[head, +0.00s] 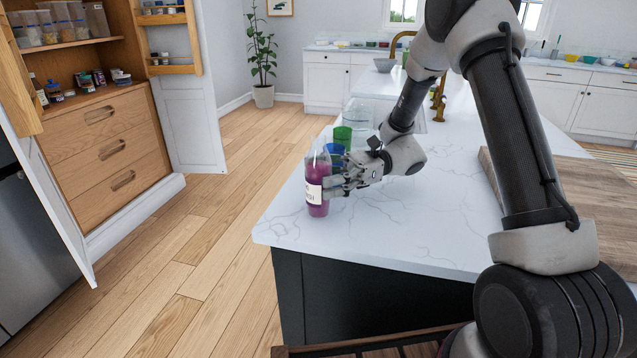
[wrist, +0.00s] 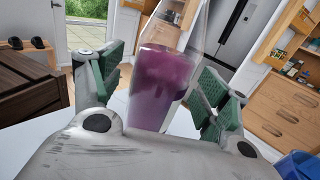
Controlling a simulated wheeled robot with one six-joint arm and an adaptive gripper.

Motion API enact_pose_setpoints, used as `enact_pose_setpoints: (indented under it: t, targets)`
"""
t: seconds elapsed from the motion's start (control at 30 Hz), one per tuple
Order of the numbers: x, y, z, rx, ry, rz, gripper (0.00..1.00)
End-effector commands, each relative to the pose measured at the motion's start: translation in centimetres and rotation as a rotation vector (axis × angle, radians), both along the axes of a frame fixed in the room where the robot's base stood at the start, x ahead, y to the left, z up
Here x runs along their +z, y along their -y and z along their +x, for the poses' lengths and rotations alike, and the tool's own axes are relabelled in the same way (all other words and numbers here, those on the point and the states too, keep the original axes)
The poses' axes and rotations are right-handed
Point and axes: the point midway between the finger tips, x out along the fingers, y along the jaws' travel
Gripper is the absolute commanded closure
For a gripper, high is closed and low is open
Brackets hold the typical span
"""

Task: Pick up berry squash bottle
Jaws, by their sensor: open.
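The berry squash bottle (head: 317,184) stands upright near the left corner of the white marble island. It is clear with purple liquid and a white label. My gripper (head: 334,188) is at the bottle's right side, low down. In the wrist view the bottle (wrist: 165,85) rises between the two green-padded fingers of my gripper (wrist: 160,90). The fingers are open, one on each side, and a gap shows beside the bottle. The bottle's top is cut off in the wrist view.
A blue cup (head: 335,154), a green cup (head: 343,136) and a clear container (head: 358,113) stand behind the bottle on the island (head: 290,215). A wooden board (head: 600,195) lies at the right. An open wooden cabinet (head: 110,130) with door racks stands at the left, across clear floor.

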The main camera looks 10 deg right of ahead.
Motion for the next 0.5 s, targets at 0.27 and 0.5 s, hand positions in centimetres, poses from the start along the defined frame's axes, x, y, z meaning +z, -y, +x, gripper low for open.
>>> enact_pose_setpoints:
  t: [0.27, 0.5]
  targets:
    - [0.00, -0.84, -0.28, 0.000, 0.000, -0.001, 0.24]
    - [0.00, -0.82, -0.27, 0.000, 0.000, -0.001, 0.66]
